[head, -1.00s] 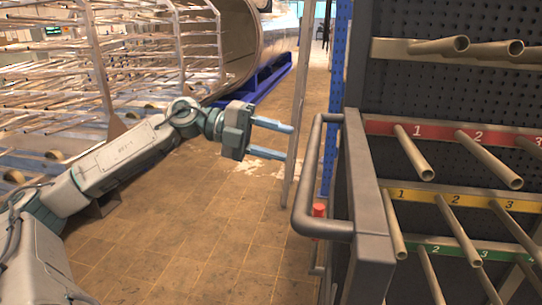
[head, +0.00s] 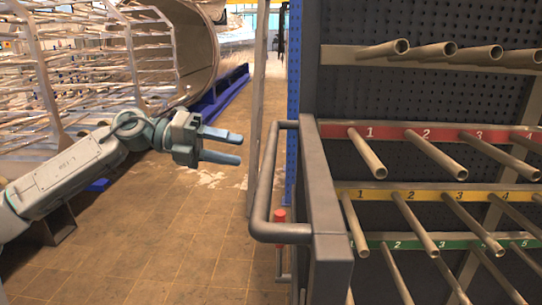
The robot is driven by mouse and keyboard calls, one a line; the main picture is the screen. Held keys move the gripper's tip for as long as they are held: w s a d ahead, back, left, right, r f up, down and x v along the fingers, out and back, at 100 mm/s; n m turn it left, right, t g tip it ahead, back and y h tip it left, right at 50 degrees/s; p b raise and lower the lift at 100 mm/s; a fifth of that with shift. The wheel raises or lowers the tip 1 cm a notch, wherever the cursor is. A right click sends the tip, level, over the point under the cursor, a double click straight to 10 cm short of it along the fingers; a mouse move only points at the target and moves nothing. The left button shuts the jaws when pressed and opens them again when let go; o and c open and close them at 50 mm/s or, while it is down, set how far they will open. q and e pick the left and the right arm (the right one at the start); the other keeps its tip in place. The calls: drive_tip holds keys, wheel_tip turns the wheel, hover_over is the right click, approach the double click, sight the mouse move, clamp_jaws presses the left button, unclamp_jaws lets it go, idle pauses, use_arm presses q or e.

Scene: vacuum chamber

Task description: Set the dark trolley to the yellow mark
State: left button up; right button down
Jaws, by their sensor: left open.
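The dark trolley (head: 335,210) fills the right side. It has a perforated back panel, grey pegs and numbered red, yellow and green strips. Its grey tubular handle (head: 262,190) sticks out on its left side. My left gripper (head: 238,149) is open and empty, with its two fingers pointing right toward the handle. In the picture it is a little left of the handle and apart from it. My right gripper is not in view. The only yellow marking I can make out is the numbered strip (head: 380,195) on the trolley; I see no yellow mark on the floor.
Metal racks with rods (head: 70,90) stand at the left, before a large open cylinder (head: 200,50) on a blue base (head: 222,92). A blue post (head: 293,60) and a grey post (head: 257,100) rise behind the handle. The brown tiled floor (head: 180,240) is clear in the middle.

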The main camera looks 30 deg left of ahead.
sight(269, 152)
use_arm(q)
drive_tip(key=w+d+m+p, duration=0.1)
drive_tip(key=m+p, duration=0.3)
drive_tip(key=m, duration=0.6)
drive_tip(key=w+d+f+m+p, duration=0.1)
drive_tip(key=d+m+p, duration=0.3)
drive_tip(key=m, duration=0.7)
drive_tip(key=w+d+m+p, duration=0.1)
drive_tip(key=m+p, duration=0.3)
drive_tip(key=m, duration=0.6)
drive_tip(key=shift+w+d+f+m, duration=0.1)
drive_tip(key=shift+w+d+m, duration=0.05)
drive_tip(key=shift+d, duration=0.25)
drive_tip(key=shift+w+d+f+m, duration=0.1)
drive_tip(key=shift+d+m, duration=0.05)
drive_tip(key=shift+d, duration=0.2)
drive_tip(key=shift+p+x, duration=0.65)
drive_tip(key=shift+x, duration=0.45)
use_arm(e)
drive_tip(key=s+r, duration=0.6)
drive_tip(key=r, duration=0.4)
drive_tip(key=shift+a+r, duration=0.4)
